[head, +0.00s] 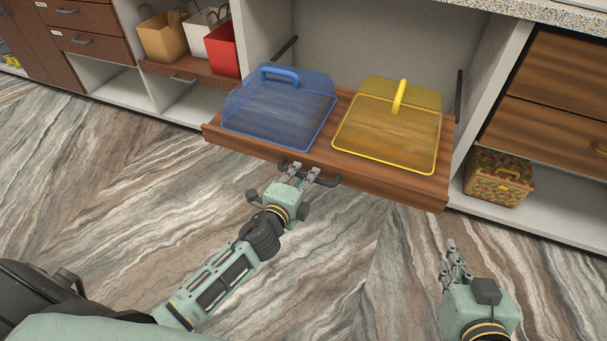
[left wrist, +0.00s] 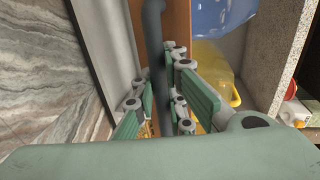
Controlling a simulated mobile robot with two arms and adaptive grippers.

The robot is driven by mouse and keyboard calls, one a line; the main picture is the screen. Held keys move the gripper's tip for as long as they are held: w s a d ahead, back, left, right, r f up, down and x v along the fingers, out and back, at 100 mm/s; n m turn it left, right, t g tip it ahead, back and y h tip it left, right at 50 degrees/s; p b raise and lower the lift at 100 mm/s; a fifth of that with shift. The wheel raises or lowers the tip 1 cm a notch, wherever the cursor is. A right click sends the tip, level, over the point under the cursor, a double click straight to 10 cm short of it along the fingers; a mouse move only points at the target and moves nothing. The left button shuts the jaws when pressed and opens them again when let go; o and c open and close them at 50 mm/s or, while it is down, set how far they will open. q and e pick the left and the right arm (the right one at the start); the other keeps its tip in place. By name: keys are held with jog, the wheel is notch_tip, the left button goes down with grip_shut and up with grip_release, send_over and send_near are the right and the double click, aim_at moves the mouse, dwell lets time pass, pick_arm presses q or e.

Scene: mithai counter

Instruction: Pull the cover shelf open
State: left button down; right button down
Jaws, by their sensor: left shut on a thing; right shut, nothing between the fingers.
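The cover shelf (head: 330,166) is a wooden pull-out board that stands out from its cabinet bay. On it sit a clear blue cover (head: 279,108) at left and a clear yellow cover (head: 388,133) at right. A dark bar handle (head: 327,180) runs along the shelf's front. My left gripper (head: 305,172) is at the front edge, shut on this handle. In the left wrist view the handle (left wrist: 155,50) runs between its fingers. My right gripper (head: 454,257) is shut and empty, over the floor at the lower right, apart from the shelf.
A shelf with paper bags (head: 222,48) is to the left, beside drawers (head: 85,45). A patterned box (head: 497,178) sits in a low bay at right, under wooden drawers (head: 550,122). The marbled floor in front is clear.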

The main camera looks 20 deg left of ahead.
pick_arm(q)
jog(key=c, duration=2)
grip_release()
jog(key=shift+c, duration=0.2)
jog(key=v, duration=1.2)
jog(key=shift+f, duration=0.1)
